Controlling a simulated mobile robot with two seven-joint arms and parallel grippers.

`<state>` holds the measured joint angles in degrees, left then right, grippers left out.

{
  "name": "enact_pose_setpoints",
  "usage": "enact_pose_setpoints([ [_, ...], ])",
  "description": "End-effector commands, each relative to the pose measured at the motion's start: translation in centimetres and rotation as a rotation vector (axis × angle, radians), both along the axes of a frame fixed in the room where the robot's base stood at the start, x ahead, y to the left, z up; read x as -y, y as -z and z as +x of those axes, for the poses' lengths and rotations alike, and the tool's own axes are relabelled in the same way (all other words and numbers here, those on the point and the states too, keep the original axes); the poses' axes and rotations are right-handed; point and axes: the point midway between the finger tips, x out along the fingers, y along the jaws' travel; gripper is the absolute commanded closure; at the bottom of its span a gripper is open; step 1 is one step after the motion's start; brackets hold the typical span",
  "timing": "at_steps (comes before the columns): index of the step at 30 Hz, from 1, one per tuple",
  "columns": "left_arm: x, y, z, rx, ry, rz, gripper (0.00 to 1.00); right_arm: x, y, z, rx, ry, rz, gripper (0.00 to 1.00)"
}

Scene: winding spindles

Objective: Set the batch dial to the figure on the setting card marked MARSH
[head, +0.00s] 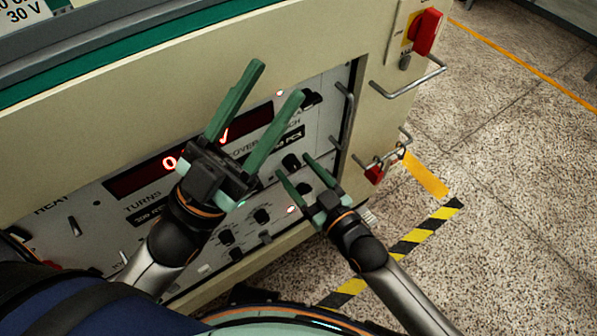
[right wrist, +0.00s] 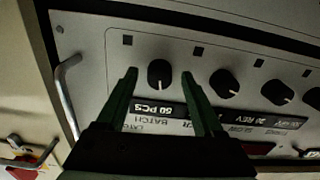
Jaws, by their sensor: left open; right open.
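The batch dial (right wrist: 159,73) is a round black knob in the right wrist view, with a white mark pointing toward its label. Above it on the panel is a black plate reading 50 PCS (right wrist: 158,110), beside the word BATCH, upside down here. My right gripper (head: 294,166) is open, its green fingertips on either side of the dial; whether they touch it I cannot tell. The dial also shows in the head view (head: 291,162). My left gripper (head: 281,79) is open and empty, in front of the red display. No card marked MARSH is readable.
More knobs, such as one by the 20 REV plate (right wrist: 224,83), sit in a row beside the dial. A metal handle (right wrist: 66,98) stands at the panel's edge. A red switch (head: 427,32) and red padlock (head: 374,174) are on the cabinet. Speckled floor is clear at right.

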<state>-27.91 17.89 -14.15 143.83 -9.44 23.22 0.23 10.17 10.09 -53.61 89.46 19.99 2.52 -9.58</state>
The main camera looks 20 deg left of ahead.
Motion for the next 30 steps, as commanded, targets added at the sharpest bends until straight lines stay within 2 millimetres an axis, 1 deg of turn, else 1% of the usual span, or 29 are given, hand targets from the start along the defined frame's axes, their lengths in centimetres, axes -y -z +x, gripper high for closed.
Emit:
enact_pose_setpoints([
  [8,0.04,0.04,-0.01,-0.001,0.002,0.000,0.50,-0.16,-0.04,0.16,0.000,0.000,0.000,0.31],
  [9,0.04,0.04,-0.01,-0.001,0.002,0.000,0.50,-0.15,-0.03,0.15,0.000,0.000,0.000,0.33],
  [27,0.08,0.03,-0.04,0.001,0.004,0.000,0.50,-0.12,0.00,0.12,-0.001,0.000,-0.001,1.00],
  [30,0.08,0.03,-0.04,0.001,0.004,0.000,0.50,-0.13,0.01,0.11,-0.001,0.000,0.000,1.00],
])
